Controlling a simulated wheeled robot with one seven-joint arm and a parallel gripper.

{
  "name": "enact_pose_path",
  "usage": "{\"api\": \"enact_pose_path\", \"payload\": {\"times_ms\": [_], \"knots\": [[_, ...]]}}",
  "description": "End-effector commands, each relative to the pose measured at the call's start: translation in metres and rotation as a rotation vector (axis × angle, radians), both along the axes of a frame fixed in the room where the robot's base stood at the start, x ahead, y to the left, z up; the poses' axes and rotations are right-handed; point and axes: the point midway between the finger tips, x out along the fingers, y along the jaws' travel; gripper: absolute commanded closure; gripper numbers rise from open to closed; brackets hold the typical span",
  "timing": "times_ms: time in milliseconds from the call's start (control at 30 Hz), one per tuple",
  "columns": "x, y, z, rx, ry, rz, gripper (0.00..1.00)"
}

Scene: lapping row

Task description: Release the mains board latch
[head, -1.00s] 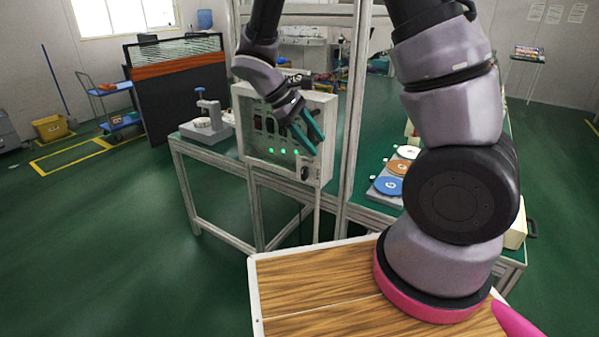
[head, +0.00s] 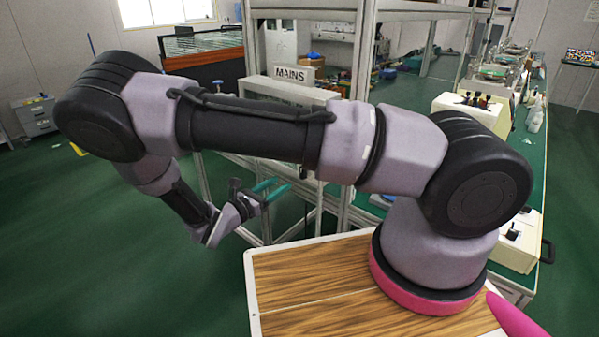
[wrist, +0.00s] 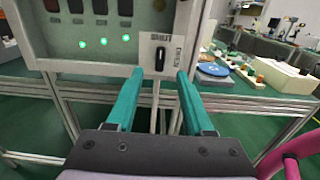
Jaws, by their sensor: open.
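The mains board is a pale box with a MAINS sign (head: 291,73) on top; in the head view my arm hides most of it. In the wrist view the board's face (wrist: 75,38) fills the upper left, with dark switches and several lit green lamps (wrist: 104,43). The latch (wrist: 160,58), a small black upright handle on a white labelled plate, sits at the board's lower right. My gripper (wrist: 160,73) is open and empty, its two teal fingers pointing at the board, with the latch appearing between and just beyond the tips. In the head view my gripper (head: 279,187) is low, below the arm.
Metal frame legs (wrist: 70,115) stand below the board. A green bench with a blue disc (wrist: 213,70) and a cream box (wrist: 275,75) lies to the right in the wrist view. A wood-topped surface (head: 300,272) is in the head view's foreground.

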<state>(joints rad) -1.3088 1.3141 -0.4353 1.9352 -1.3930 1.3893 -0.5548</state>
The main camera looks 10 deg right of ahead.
Motion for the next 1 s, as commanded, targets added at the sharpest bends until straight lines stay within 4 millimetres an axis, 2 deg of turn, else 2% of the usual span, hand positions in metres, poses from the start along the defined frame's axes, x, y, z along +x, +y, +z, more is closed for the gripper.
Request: {"api": "enact_pose_path", "payload": {"times_ms": [500, 700, 967, 1000], "knots": [[0.051, -0.072, 0.000, 0.002, 0.001, -0.006, 0.47], [0.059, -0.082, 0.000, 0.004, 0.000, -0.005, 0.47], [0.059, -0.083, 0.000, 0.004, 0.000, -0.004, 0.47], [0.059, -0.083, 0.000, 0.004, 0.000, -0.004, 0.59]]}}
